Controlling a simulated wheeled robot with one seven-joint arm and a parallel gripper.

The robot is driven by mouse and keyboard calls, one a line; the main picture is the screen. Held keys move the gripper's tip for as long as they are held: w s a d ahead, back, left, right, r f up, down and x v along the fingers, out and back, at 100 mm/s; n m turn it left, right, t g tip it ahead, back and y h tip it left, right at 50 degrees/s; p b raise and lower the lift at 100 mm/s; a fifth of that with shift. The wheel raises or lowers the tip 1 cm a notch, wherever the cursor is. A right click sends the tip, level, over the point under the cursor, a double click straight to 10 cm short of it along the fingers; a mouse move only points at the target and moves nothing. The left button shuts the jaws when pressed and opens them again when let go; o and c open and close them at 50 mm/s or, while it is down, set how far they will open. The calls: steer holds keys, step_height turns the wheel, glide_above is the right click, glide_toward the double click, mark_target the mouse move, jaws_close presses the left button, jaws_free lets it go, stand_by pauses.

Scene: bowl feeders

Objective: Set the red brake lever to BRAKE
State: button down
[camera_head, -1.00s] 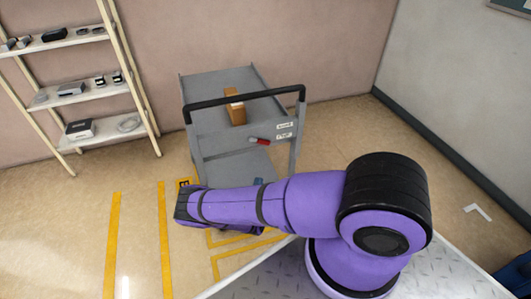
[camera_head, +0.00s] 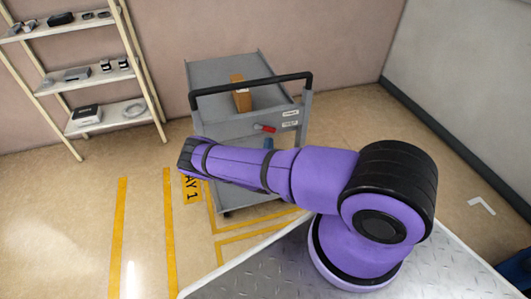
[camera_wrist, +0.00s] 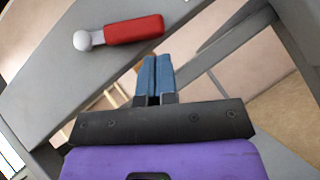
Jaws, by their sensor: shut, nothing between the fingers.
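The red brake lever (camera_head: 264,128) is on the near end panel of the grey cart (camera_head: 225,75), below the black push bar. In the wrist view the lever (camera_wrist: 134,29) lies nearly level, its red grip pointing right from a round pale pivot (camera_wrist: 82,40). Two labels (camera_head: 290,119) sit on the panel to the right of the lever; their words are too small to read. My gripper (camera_wrist: 155,62) is shut and empty, its blue fingertips together just below and right of the red grip, apart from it in the picture. In the head view my arm hides most of the gripper.
A brown box (camera_head: 241,95) stands on the cart's top deck. The black push bar (camera_head: 255,85) spans the cart's near end. A shelf rack (camera_head: 103,119) stands at the left wall. Yellow lines (camera_head: 170,230) mark open floor at the left.

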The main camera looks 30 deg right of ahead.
steer(key=shift+s+d+r, duration=0.15)
steer(key=shift+d+r, duration=0.25)
steer(key=shift+r, duration=0.35)
steer(key=shift+s+d+r, duration=0.1)
steer(key=shift+d+r, duration=0.3)
steer(key=shift+d, duration=0.1)
steer(key=w+f+v, duration=0.2)
steer(key=v, duration=1.1)
steer(key=shift+d, duration=0.2)
